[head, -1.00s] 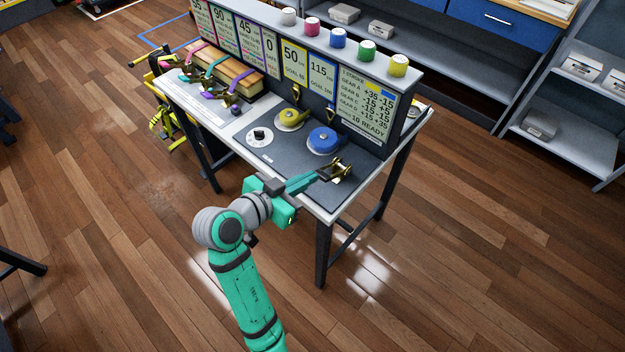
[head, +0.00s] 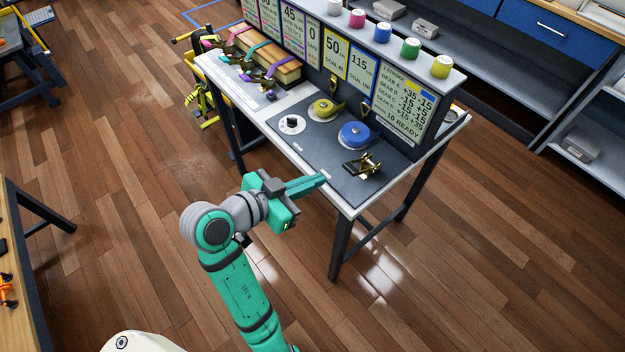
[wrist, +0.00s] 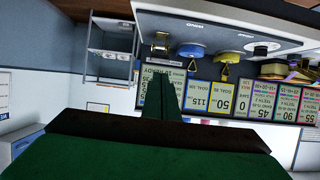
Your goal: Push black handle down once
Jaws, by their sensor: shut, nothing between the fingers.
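A small brass ratchet buckle with a dark handle (head: 361,165) stands on the dark mat (head: 340,184) near the table's front right corner. It also shows small in the wrist view (wrist: 160,47), just past my fingertips. In the head view my gripper (head: 324,177) is shut and empty, its teal fingers pointing right toward the buckle. The fingertips are left of the buckle, apart from it, over the table's front edge. Too small to tell is the exact angle of the handle.
A blue reel (head: 355,135), a yellow reel (head: 325,110) and a white dial (head: 291,124) sit on the mat. A sign panel (head: 404,102) with coloured spools on top stands behind. Strapped wooden blocks (head: 262,58) lie at left. Floor in front is clear.

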